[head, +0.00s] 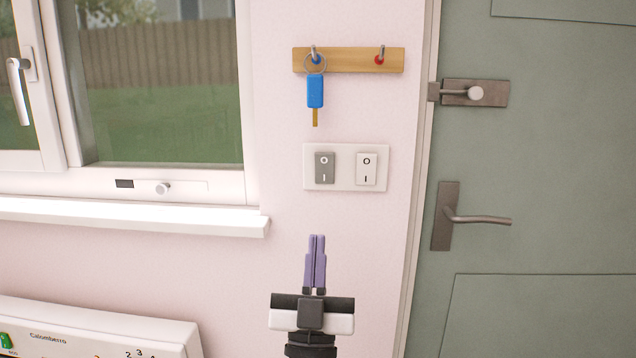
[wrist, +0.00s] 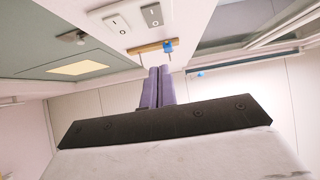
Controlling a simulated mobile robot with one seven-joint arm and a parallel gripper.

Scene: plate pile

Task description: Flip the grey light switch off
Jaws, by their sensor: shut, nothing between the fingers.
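The grey light switch (head: 325,168) is the left rocker on a white wall plate (head: 346,186), marked O at the top and I at the bottom. A white switch (head: 366,168) sits to its right. In the wrist view the grey switch (wrist: 152,15) is at the top, with the white switch (wrist: 117,25) to its left. My gripper (head: 317,238) has its purple fingers together and empty, pointing up. In the head view its tips are below the plate, apart from it. In the wrist view the gripper (wrist: 160,70) shows from behind. Which side of the rocker is pressed in I cannot tell.
A wooden key rack (head: 348,60) with a blue key (head: 315,92) is above the plate. A window sill (head: 130,215) juts out at left. A door with a handle (head: 470,218) is at right. A white box (head: 90,335) is at lower left.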

